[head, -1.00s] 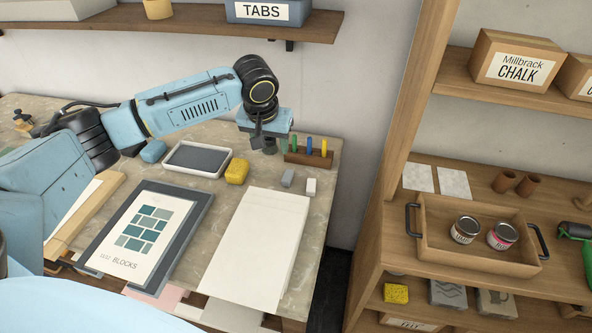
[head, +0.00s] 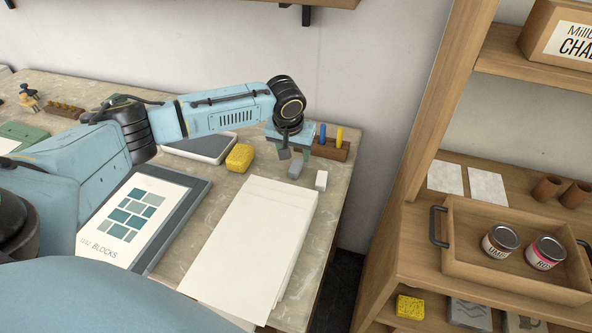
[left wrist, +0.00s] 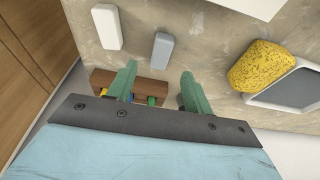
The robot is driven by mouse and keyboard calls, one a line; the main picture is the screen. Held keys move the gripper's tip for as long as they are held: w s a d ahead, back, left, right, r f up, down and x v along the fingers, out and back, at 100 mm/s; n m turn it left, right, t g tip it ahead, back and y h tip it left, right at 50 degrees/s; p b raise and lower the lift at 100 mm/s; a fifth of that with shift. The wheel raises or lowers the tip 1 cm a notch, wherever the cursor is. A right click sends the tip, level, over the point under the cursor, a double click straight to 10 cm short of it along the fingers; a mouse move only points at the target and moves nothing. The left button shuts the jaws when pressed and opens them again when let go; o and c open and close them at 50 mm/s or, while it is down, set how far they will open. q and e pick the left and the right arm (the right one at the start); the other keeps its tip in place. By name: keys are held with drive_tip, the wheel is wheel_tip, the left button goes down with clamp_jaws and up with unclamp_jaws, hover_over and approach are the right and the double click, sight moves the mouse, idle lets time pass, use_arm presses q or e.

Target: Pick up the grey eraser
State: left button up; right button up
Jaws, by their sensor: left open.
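The grey eraser (head: 296,169) is a small block lying on the table between the yellow sponge and a white block. It also shows in the left wrist view (left wrist: 162,48), just ahead of and between the fingers. My left gripper (head: 294,154) hangs over the table's back right, just behind the eraser. In the left wrist view my left gripper (left wrist: 158,82) has its two green fingers spread apart with nothing held between them. My right gripper is not in either view.
A white block (head: 321,180) lies right of the eraser, and a yellow sponge (head: 240,157) left of it. A wooden crayon holder (head: 330,149) stands close behind the gripper. White paper sheets (head: 252,235) lie in front. A dark-topped tray (head: 205,147) is farther left.

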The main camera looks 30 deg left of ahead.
sight(295, 166)
use_arm(q)
drive_tip(key=b+x, duration=0.1)
drive_tip(key=x, duration=0.5)
drive_tip(key=shift+s, duration=0.1)
clamp_jaws()
wheel_tip(295, 166, up, 10)
drive_tip(key=p, duration=0.1)
idle(0.6)
